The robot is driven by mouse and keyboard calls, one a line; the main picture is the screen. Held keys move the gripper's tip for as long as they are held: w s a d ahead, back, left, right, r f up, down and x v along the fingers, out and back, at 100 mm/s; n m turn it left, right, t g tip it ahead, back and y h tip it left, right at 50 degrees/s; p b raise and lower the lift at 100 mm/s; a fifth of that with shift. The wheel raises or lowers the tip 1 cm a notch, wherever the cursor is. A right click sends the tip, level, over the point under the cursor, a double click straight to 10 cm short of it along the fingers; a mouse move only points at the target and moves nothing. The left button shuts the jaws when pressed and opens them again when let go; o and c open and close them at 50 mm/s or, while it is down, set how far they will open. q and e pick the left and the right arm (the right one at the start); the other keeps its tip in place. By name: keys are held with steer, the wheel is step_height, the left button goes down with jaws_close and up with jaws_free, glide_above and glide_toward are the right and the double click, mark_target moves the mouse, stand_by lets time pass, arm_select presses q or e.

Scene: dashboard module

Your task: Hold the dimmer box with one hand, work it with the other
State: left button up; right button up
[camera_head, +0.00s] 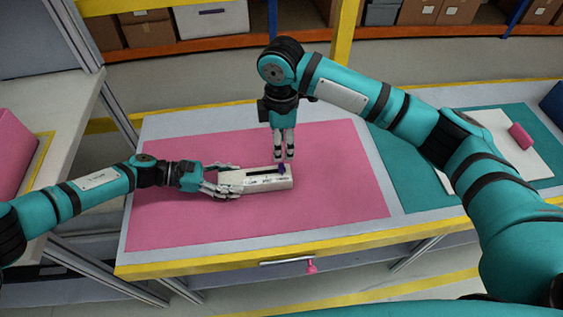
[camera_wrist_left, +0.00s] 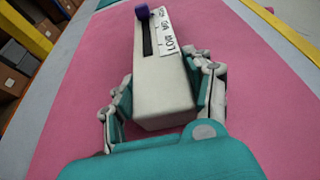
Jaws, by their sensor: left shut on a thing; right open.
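The dimmer box (camera_head: 268,182) is a long white box lying on the pink mat (camera_head: 340,192). My left gripper (camera_head: 226,181) is shut on the box's left end, one finger on each side. My right gripper (camera_head: 284,157) points down just above and behind the knob, open and empty.
A teal mat (camera_head: 405,182) with a white sheet (camera_head: 500,145) and a pink block (camera_head: 521,136) lies at the right. The table's yellow front edge (camera_head: 350,240) has a drawer below it. The pink mat around the box is otherwise clear.

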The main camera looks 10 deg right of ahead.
mark_target(282, 166)
step_height(282, 166, down, 8)
steer(key=shift+f, duration=0.15)
stand_by(0.3)
jaws_close()
